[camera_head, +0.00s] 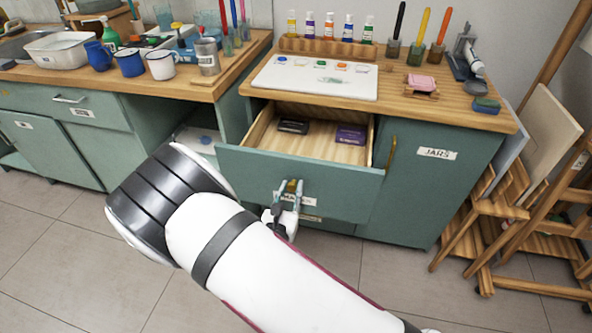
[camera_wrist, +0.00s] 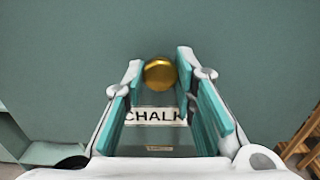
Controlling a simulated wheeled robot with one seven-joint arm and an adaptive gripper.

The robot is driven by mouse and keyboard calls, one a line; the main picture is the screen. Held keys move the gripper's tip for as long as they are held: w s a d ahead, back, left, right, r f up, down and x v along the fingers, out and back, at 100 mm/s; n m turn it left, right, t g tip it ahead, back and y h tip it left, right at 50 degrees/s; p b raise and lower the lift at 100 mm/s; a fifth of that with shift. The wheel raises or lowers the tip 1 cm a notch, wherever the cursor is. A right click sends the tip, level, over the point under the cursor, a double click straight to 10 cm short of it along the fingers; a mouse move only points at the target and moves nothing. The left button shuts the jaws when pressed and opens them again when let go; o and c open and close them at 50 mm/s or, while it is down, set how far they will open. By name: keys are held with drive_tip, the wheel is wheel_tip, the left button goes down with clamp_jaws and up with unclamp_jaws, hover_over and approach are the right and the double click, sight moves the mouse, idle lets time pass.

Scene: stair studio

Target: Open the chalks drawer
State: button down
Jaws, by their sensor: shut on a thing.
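The chalks drawer (camera_head: 247,169) is a green-fronted wooden drawer in the right cabinet, and it stands pulled out. Inside lie a dark box (camera_head: 293,126) and a purple box (camera_head: 350,134). My gripper (camera_head: 289,190) is at the middle of its front, shut on the brass handle (camera_wrist: 160,73). In the wrist view the handle sits between the two teal-padded fingers. The label (camera_wrist: 155,116) reading CHALK shows between the fingers, its end cut off by a finger. My arm hides part of the lower cabinet.
A JARS door (camera_head: 437,155) is right of the drawer. A white palette (camera_head: 315,78), paint bottles and brushes stand on the worktop above. A wooden easel (camera_head: 560,215) and boards stand at the right. The tiled floor at lower left is clear.

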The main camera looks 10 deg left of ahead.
drive_tip(key=shift+s+p, duration=0.4)
drive_tip(key=shift+s, duration=1.55)
drive_tip(key=c, duration=1.3)
unclamp_jaws()
drive_tip(key=s, duration=1.2)
drive_tip(key=shift+a, duration=0.2)
